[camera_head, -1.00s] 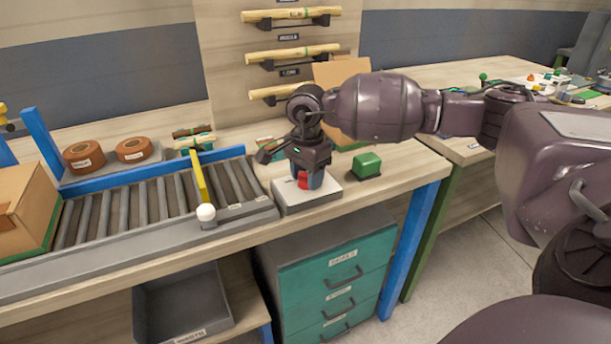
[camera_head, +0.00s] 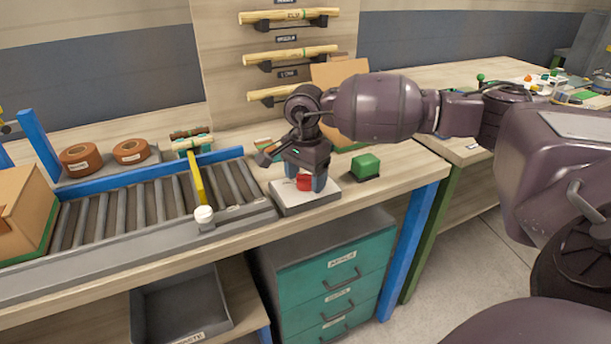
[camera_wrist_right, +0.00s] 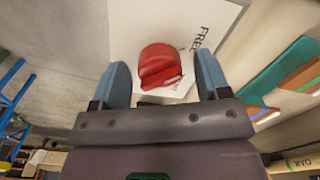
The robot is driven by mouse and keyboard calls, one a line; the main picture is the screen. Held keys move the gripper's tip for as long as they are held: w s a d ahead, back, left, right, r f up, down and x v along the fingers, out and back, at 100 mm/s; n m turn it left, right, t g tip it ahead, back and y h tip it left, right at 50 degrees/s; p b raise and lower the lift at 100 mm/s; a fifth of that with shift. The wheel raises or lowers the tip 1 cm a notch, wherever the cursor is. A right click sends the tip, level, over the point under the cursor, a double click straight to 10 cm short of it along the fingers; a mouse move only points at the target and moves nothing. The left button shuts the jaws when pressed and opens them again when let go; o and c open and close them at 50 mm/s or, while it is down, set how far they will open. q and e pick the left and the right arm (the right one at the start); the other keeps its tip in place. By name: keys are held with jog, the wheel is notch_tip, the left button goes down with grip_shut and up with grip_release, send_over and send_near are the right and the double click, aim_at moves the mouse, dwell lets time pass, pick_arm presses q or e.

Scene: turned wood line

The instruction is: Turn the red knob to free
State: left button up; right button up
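The red knob (camera_head: 304,183) stands on a white plate (camera_head: 318,196) on a grey box at the bench's front edge. In the right wrist view the knob (camera_wrist_right: 158,64) has a raised grip, and black lettering that seems to read FREE, partly cut off, lies on the plate to its right. My right gripper (camera_head: 305,181) points down over the knob. Its blue fingers (camera_wrist_right: 162,82) stand open on either side of the knob, with a visible gap on each side in the wrist view. I cannot see my left gripper.
A green block (camera_head: 366,166) sits right of the plate. A roller conveyor (camera_head: 140,205) with a yellow bar (camera_head: 196,180) lies to the left, a cardboard box (camera_head: 22,215) at its end. Racked wooden rods (camera_head: 290,54) are behind. Teal drawers (camera_head: 338,275) are below.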

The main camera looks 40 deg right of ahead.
aim_at(305, 175)
notch_tip(305, 175, up, 9)
jog(key=shift+r+p, duration=0.2)
jog(key=shift+p, duration=0.4)
jog(key=shift+r, duration=0.7)
jog(key=shift+f, duration=0.1)
